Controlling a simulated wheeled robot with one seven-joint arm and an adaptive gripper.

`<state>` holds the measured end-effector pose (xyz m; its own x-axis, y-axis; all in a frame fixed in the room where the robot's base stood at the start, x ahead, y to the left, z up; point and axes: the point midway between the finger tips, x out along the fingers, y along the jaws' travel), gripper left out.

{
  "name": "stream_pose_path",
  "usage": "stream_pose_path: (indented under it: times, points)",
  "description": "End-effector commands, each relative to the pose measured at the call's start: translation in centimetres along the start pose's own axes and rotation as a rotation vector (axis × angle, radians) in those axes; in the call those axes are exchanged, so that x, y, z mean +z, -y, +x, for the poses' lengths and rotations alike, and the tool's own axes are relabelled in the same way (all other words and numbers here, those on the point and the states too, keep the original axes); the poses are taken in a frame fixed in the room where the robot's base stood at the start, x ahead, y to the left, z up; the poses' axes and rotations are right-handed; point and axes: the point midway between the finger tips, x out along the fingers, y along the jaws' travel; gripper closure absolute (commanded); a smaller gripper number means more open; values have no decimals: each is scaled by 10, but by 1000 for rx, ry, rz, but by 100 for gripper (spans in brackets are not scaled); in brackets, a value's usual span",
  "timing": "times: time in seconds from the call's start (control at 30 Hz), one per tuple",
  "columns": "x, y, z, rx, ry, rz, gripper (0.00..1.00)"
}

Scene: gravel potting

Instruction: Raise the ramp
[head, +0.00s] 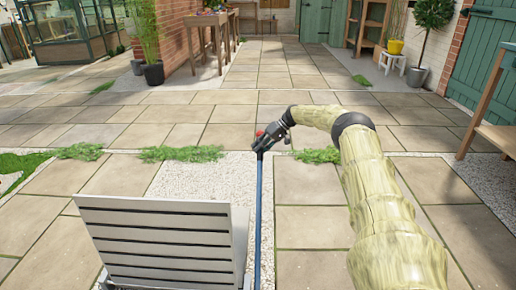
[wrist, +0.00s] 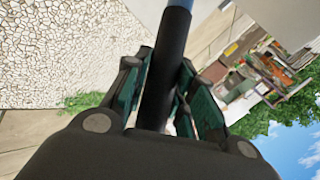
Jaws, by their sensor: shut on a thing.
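My gripper (head: 265,139) is shut around the dark grip near the top of a blue pole (head: 259,215) in the head view. The pole runs down past the lower picture edge, beside the right side of a grey slatted panel (head: 160,238). This panel may be the ramp; I cannot tell for certain, nor whether the pole is joined to it. In the wrist view my gripper's green-padded fingers (wrist: 165,100) sit on both sides of the black grip (wrist: 165,70), with a bit of blue pole above it. The pole's lower end is hidden.
Paving slabs (head: 190,110) with gravel strips and low grass tufts (head: 180,154) lie ahead, mostly clear. A wooden table (head: 210,22) and potted plants (head: 153,72) stand at the back. A wooden bench (head: 497,138) is at the right edge.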

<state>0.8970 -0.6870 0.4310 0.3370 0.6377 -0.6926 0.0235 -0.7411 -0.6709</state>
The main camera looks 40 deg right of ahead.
Motion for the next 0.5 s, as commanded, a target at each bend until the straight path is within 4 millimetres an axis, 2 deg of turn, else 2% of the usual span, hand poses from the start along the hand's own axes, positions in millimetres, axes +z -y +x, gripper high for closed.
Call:
stream_pose_path:
  times: [0.03, 0.5]
  points:
    - [2, -2, 6, 0, 5, 3, 100]
    - [6, -16, 2, -6, -2, 15, 100]
